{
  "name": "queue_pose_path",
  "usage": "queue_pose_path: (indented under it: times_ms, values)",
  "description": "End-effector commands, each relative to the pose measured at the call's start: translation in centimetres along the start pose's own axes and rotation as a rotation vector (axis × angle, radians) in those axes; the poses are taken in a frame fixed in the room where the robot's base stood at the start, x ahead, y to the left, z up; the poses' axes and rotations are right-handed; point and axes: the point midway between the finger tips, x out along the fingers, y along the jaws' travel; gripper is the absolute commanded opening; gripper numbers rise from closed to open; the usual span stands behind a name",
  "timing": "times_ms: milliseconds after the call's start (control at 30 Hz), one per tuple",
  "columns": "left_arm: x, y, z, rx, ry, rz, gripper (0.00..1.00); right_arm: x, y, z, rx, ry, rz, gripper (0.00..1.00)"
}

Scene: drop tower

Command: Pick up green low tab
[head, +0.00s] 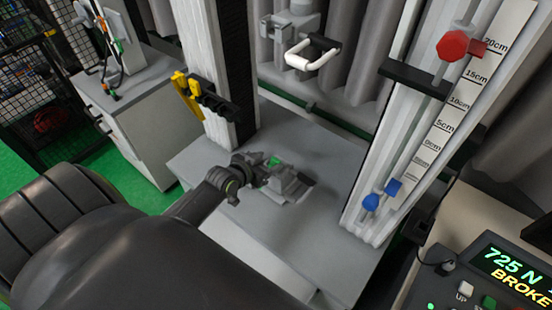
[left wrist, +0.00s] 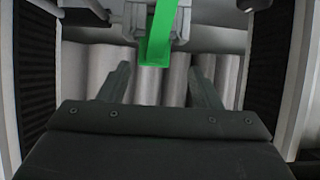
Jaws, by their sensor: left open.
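The green low tab (left wrist: 157,38) is a bright green strip in the left wrist view. It hangs from a grey fixture at the top and ends between and just beyond the fingertips of my left gripper (left wrist: 159,69). The fingers are apart, with a gap on each side of the tab. In the head view a small green patch of the tab (head: 273,161) shows at the grey clamp block on the tower base. My left gripper (head: 262,170) is right beside it and partly covers the block. My right gripper is not in view.
The grey base plate (head: 290,230) is clear around the block. A dark tower column (head: 232,70) with yellow clips rises behind my gripper. A scale rail with a red knob (head: 453,46) and blue knob (head: 371,202) stands right. A white handle (head: 313,55) hangs behind.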

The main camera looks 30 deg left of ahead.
Motion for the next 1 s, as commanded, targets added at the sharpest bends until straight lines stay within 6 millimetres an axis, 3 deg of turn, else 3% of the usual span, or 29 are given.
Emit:
queue_pose_path:
  times_ms: [267,600,1000]
  values:
    - [1.4,0.2,-0.1,-0.002,0.0,0.0,0.58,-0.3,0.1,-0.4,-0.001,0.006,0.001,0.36]
    - [5.2,0.8,-0.1,-0.002,0.0,0.001,0.58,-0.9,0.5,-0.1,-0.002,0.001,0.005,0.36]
    - [5.9,0.8,0.0,0.0,0.0,0.0,0.56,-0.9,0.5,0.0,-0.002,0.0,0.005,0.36]
